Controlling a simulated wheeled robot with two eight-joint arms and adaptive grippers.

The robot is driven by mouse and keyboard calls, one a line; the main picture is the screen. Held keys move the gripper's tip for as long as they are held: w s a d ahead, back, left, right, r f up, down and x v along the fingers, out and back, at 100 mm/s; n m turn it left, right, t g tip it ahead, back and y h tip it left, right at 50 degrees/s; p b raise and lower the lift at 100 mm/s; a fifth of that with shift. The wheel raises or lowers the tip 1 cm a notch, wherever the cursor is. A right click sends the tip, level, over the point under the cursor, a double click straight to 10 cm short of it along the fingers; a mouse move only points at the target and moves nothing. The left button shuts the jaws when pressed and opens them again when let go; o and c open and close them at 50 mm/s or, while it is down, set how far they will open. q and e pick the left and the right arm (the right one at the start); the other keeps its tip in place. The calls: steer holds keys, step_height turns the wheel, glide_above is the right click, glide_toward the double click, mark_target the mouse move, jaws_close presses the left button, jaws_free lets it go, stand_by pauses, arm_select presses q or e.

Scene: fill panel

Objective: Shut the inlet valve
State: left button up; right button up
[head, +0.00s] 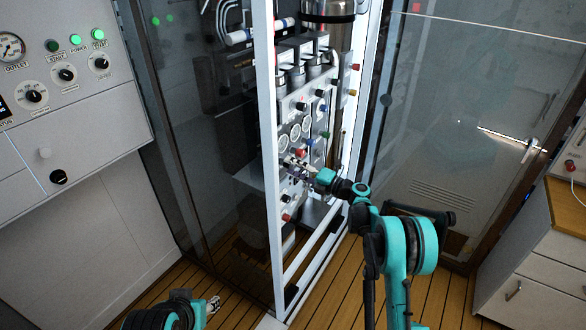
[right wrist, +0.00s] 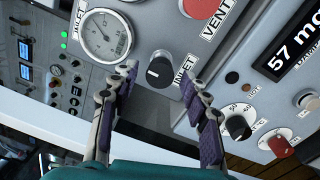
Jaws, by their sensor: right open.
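The inlet valve is a black round knob (right wrist: 160,70) with a pale mark on its face, beside an INLET label in the right wrist view. My right gripper (right wrist: 158,85) is open, with one finger to each side of the knob and the knob showing between the fingertips. I cannot tell whether either finger touches it. In the head view my right gripper (head: 300,167) is at the panel inside the white frame, and the knob is too small or hidden to make out there. My left gripper (head: 212,304) shows only in part at the bottom, its opening unclear.
An INLET gauge (right wrist: 105,36) and a red VENT button (right wrist: 201,6) adjoin the knob. Black (right wrist: 238,127) and red (right wrist: 280,146) knobs lie to the right. In the head view, the white frame post (head: 270,150) stands left of the right gripper.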

steer(key=v, duration=1.2)
steer(key=s+a+r+n+g+h, duration=0.2)
steer(key=s+a+r+n+h, duration=0.15)
steer(key=s+n, duration=0.6)
steer(key=s+a+r+n+g+h, duration=0.2)
steer(key=s+n+h, duration=0.2)
steer(key=s+n, duration=0.6)
steer(key=s+d+f+n+h, duration=0.2)
steer(key=s+d+n+h, duration=0.1)
steer(key=s+n, duration=0.7)
steer(key=s+d+f+n+h, duration=0.3)
steer(key=s+d+n+h, duration=0.1)
steer(key=s+n, duration=0.6)
steer(key=shift+d+n, duration=0.25)
steer(key=shift+n, duration=0.2)
steer(key=shift+f+h, duration=0.15)
steer(key=shift+h, duration=0.1)
